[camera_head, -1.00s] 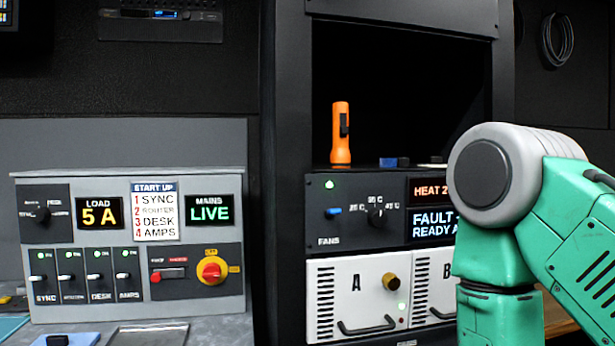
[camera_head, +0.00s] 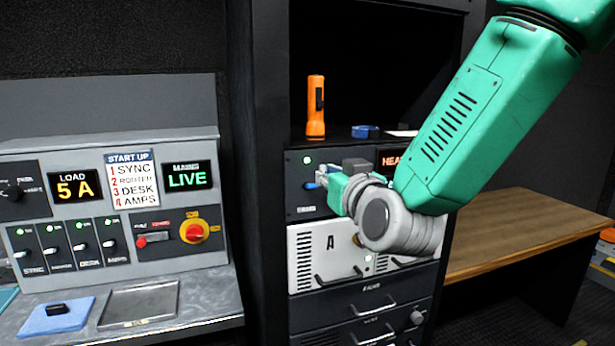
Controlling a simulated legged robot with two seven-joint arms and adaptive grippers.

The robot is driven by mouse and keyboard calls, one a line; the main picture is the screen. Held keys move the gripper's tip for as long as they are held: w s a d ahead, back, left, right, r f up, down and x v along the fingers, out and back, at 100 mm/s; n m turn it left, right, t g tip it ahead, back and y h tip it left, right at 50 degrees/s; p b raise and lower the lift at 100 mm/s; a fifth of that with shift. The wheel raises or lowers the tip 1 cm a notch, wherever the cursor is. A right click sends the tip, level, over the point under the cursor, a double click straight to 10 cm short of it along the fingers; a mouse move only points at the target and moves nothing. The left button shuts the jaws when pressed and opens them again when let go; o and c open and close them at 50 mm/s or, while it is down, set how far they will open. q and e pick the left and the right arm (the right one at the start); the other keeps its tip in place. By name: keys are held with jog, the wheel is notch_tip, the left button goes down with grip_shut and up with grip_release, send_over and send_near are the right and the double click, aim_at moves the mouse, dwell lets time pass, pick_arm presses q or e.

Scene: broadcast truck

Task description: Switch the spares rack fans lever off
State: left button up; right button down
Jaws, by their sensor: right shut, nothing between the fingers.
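The spares rack fans lever (camera_head: 311,186) is a small blue-tipped handle on the black fan panel (camera_head: 297,205), below a lit green lamp. In the earlier frame it points left. My right gripper (camera_head: 323,179) is in front of this panel, with its fingertips just right of the lever, at or very close to it. Whether they touch cannot be told. The right gripper is shut and empty. It hides the dial and part of the displays. My left gripper is out of view.
An orange torch (camera_head: 316,108) and a blue item (camera_head: 365,131) stand on the shelf above the panel. White module A (camera_head: 305,248) is below. The power desk (camera_head: 115,220) is at left, a wooden table (camera_head: 520,232) at right.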

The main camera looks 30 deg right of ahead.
aim_at(308, 156)
jog(key=p+x, duration=0.1)
jog(key=x, duration=0.3)
jog(key=p+x, duration=0.1)
jog(key=x, duration=0.4)
jog(key=shift+w+d, duration=0.2)
jog(key=shift+d, duration=0.1)
notch_tip(308, 156, down, 3)
jog(key=shift+s+r+p, duration=0.1)
jog(key=shift+s+p, duration=0.05)
jog(key=shift+p, duration=0.15)
jog(key=shift+s+a+f, duration=0.1)
jog(key=shift+s+f, duration=0.1)
jog(key=shift+f, duration=0.35)
